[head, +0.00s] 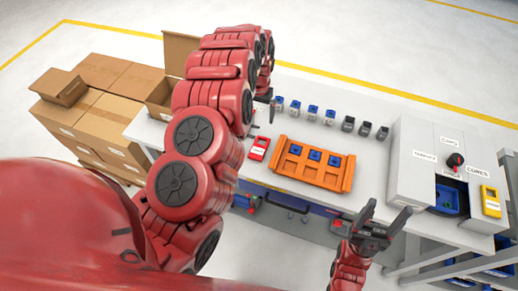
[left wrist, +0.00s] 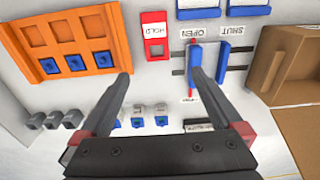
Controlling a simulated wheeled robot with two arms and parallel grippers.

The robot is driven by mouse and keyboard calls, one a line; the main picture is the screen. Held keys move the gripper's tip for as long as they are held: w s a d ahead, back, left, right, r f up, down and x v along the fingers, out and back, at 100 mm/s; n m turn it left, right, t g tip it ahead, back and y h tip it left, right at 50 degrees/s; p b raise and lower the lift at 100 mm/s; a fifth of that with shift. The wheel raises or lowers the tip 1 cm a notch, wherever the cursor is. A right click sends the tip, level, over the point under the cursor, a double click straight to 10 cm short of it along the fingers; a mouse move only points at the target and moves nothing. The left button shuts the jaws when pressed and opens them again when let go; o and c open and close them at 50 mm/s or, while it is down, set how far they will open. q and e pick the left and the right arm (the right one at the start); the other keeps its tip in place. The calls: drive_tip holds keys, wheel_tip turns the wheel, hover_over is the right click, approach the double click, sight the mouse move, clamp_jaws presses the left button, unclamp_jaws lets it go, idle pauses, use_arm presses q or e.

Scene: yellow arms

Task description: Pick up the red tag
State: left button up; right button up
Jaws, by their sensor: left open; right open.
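The red tag (head: 259,148) lies flat on the grey bench, left of the orange tray. In the left wrist view the red tag (left wrist: 155,48) shows a white label reading HOLD and a small window. My left gripper (left wrist: 160,76) is open and empty above the bench, its fingertips apart and nearer the camera than the tag. In the head view my left gripper (head: 272,106) is small and partly hidden by my arm, beyond the tag. My right gripper (head: 388,217) is open and empty in front of the bench, right of the orange tray.
The orange tray (head: 283,165) holds three blue pieces. Several small blue and grey pieces (head: 312,112) stand in a row behind. A blue slider (left wrist: 196,57) with OPEN and SHUT labels is beside the tag. A grey cabinet (head: 410,140) stands right, cardboard boxes (head: 105,115) left.

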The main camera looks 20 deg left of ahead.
use_arm(q)
drive_tip(key=s, duration=0.1)
drive_tip(key=b, duration=1)
hover_over(259, 148)
wheel_tip(259, 148, down, 10)
drive_tip(key=shift+w+a+r, duration=0.1)
drive_tip(key=shift+r, duration=0.1)
wheel_tip(259, 148, down, 2)
drive_tip(key=shift+w+p, duration=0.1)
drive_tip(key=shift+p, duration=0.55)
drive_tip(key=shift+f+p, duration=0.4)
drive_tip(key=shift+p, duration=0.1)
wheel_tip(259, 148, down, 3)
drive_tip(key=shift+p, duration=0.9)
drive_tip(key=shift+f, duration=0.75)
drive_tip(key=shift+c, duration=0.2)
